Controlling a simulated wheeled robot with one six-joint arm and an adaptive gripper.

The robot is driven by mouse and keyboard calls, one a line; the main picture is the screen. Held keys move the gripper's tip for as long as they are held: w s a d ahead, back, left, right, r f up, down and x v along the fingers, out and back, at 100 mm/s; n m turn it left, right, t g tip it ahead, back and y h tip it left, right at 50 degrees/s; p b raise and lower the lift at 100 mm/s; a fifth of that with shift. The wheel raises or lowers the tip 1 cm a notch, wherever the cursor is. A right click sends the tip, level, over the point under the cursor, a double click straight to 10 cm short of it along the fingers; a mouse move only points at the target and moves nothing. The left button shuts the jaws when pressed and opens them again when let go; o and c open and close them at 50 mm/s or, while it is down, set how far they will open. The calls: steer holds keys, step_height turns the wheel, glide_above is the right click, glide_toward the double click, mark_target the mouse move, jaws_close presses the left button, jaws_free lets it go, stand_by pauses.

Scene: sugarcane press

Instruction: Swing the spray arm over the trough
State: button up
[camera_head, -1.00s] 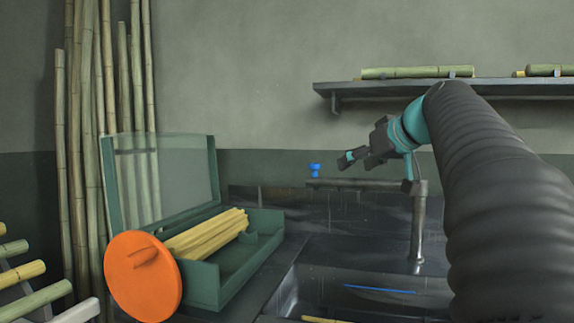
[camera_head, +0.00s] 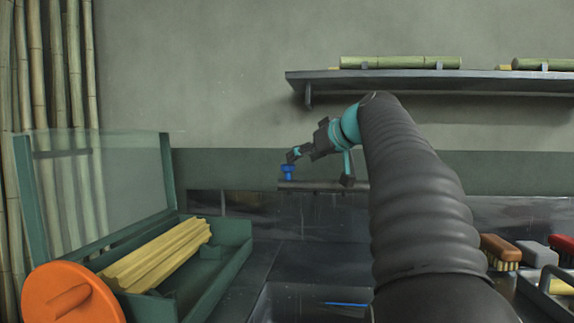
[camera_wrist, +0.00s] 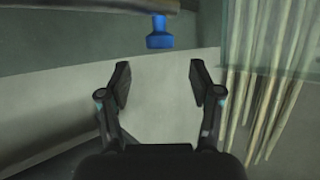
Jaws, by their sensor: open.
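The spray arm (camera_head: 320,186) is a thin grey horizontal pipe against the back wall, with a blue nozzle (camera_head: 287,172) at its left end. My gripper (camera_head: 320,168) is open and empty, its fingers spread just above and beside the pipe. In the wrist view, the blue nozzle (camera_wrist: 159,38) and part of the spray arm (camera_wrist: 90,4) show beyond the open fingertips of my gripper (camera_wrist: 160,82), apart from them. My arm hides the post that carries the pipe. A dark basin, likely the trough (camera_head: 275,302), lies in front below, with a blue line inside.
A green box (camera_head: 205,290) with a clear raised lid (camera_head: 100,190) holds yellow cane (camera_head: 160,255) at the left, beside an orange disc (camera_head: 72,297). A wall shelf (camera_head: 430,82) runs above my arm. Several brushes (camera_head: 500,250) and a tray (camera_head: 548,285) are at the right.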

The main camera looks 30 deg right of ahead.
mark_target(288, 165)
steer(key=x, duration=0.7)
steer(key=shift+w+p, duration=0.25)
steer(key=shift+p, duration=0.05)
steer(key=shift+f, duration=0.1)
jaws_close()
